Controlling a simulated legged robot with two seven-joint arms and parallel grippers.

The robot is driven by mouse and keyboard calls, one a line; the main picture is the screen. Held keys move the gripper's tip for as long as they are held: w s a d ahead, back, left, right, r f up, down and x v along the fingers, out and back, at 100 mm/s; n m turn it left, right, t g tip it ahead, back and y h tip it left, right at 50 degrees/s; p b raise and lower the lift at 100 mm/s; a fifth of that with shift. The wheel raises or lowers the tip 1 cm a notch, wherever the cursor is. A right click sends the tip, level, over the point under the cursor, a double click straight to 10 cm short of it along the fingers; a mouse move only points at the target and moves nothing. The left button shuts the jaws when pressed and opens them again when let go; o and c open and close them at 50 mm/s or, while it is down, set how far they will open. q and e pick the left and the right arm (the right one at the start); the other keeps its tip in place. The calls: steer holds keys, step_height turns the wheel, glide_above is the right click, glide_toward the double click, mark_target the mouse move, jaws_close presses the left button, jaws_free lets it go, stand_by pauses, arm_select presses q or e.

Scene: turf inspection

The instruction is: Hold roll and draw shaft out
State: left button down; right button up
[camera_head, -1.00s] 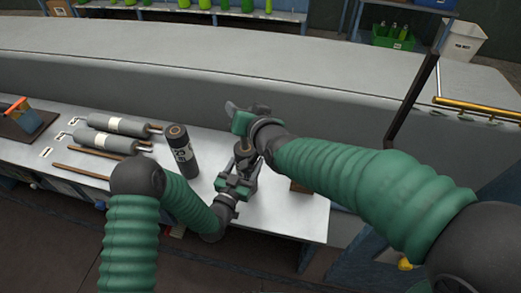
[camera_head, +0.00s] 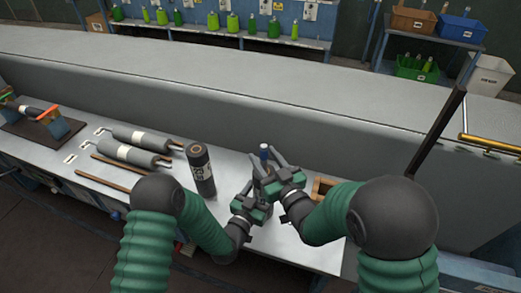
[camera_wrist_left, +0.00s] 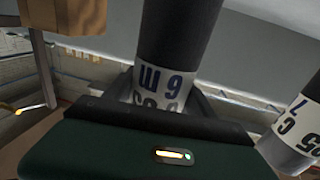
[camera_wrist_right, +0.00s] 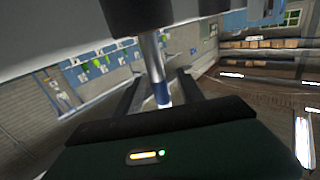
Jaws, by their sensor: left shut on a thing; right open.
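A dark roll with a white label shows in the left wrist view (camera_wrist_left: 178,40), upright between the fingers of my left gripper (camera_head: 250,188), which is shut on it. In the head view the grippers mostly hide this roll. A thin metal shaft (camera_wrist_right: 152,58) comes out of the roll's end and has a blue tip (camera_wrist_right: 162,95). The blue tip also shows above the grippers in the head view (camera_head: 264,149). My right gripper (camera_head: 270,170) is open, its fingers either side of the shaft near the blue tip. I cannot tell whether they touch it.
A second dark labelled roll (camera_head: 200,172) stands on the bench (camera_head: 225,160) left of the grippers. Grey rollers (camera_head: 140,138) and wooden rods (camera_head: 103,181) lie further left. A wooden block (camera_head: 322,188) sits right of my right gripper. A long grey ledge (camera_head: 330,120) runs behind.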

steer(key=shift+x, duration=1.95)
jaws_close()
